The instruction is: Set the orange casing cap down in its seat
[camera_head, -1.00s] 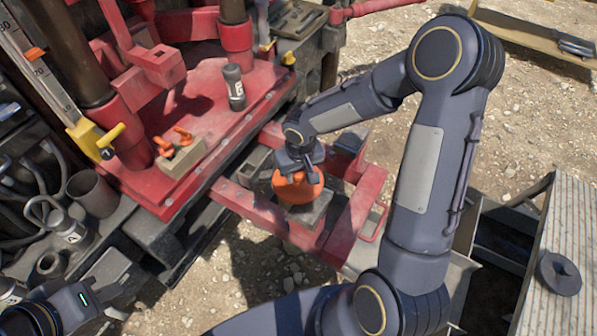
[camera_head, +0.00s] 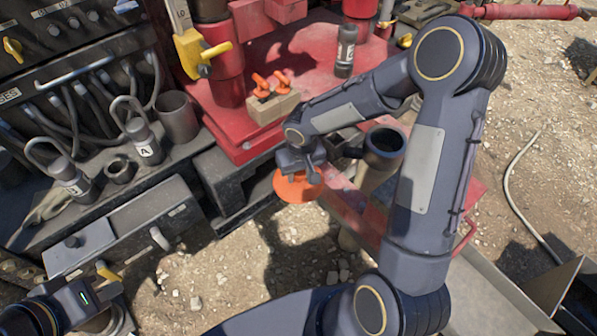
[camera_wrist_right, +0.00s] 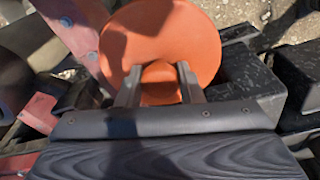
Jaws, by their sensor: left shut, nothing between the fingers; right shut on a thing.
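The orange casing cap (camera_head: 298,188) is a round disc with a raised knob. My right gripper (camera_head: 304,170) is shut on the knob and holds the cap in front of the red platform's near edge. In the right wrist view the knob (camera_wrist_right: 160,82) is between both fingers, and the disc spreads out beyond them. A grey open-topped pipe (camera_head: 386,141) stands right of the cap, apart from it; I cannot tell whether it is the cap's seat. My left gripper (camera_head: 112,318) is at the lower left, shut and empty, its fingers hard to make out.
The red platform (camera_head: 290,60) carries a block with orange clips (camera_head: 272,103) and a dark cylinder (camera_head: 345,52). A grey bench (camera_head: 150,165) at the left holds lettered shackle weights and a cup (camera_head: 177,118). Gravel ground (camera_head: 300,245) lies open below the cap.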

